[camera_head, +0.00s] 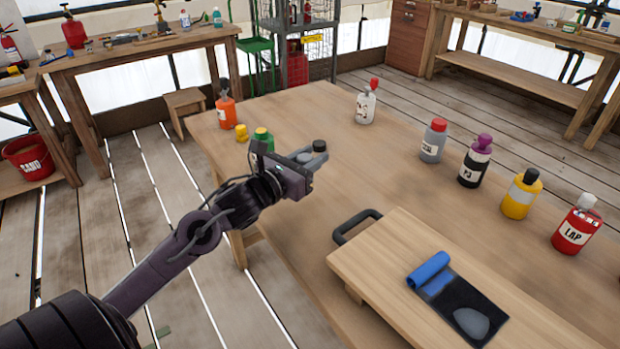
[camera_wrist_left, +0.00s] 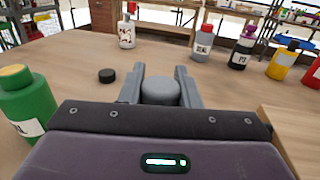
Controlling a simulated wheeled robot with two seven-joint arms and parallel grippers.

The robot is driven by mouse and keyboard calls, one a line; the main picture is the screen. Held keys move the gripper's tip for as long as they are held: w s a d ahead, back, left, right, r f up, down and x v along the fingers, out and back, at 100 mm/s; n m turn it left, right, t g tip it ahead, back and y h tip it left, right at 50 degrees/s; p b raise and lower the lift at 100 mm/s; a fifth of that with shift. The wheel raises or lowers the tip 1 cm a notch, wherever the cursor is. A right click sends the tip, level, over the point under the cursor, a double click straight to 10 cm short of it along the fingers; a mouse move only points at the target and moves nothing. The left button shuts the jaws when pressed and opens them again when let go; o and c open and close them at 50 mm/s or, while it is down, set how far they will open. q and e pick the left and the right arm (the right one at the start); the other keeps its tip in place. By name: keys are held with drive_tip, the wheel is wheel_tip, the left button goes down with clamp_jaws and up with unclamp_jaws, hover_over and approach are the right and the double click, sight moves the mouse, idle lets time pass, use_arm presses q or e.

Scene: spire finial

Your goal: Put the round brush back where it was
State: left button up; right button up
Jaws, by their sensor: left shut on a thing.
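My left gripper (camera_head: 312,156) is low over the near left part of the wooden table, its fingers reaching away from me. In the left wrist view its two grey fingers (camera_wrist_left: 160,80) are shut on a grey, round-topped thing (camera_wrist_left: 160,91), which I take for the round brush. Its lower part is hidden by the gripper body, so I cannot tell whether it touches the table. A small black disc (camera_wrist_left: 107,76) lies on the table left of the fingers, apart from them. My right gripper is not in view.
A green bottle (camera_wrist_left: 25,108) stands close left of the gripper. An orange bottle (camera_head: 226,109) and a white bottle (camera_head: 366,107) stand farther back. Several labelled bottles line the right side. A raised wooden board (camera_head: 400,252) bears a dark pad (camera_head: 455,300) and blue roll (camera_head: 429,269). Mid-table is clear.

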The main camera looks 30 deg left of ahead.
use_arm(q)
wheel_tip(320, 180, down, 5)
drive_tip(key=shift+r, duration=0.2)
drive_tip(key=shift+f, duration=0.1)
drive_tip(key=shift+f+b, duration=0.15)
drive_tip(key=shift+b, duration=0.2)
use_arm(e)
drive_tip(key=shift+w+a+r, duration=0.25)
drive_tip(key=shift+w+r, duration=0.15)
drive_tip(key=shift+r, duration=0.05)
use_arm(q)
drive_tip(key=o, duration=1)
drive_tip(key=shift+c, duration=0.2)
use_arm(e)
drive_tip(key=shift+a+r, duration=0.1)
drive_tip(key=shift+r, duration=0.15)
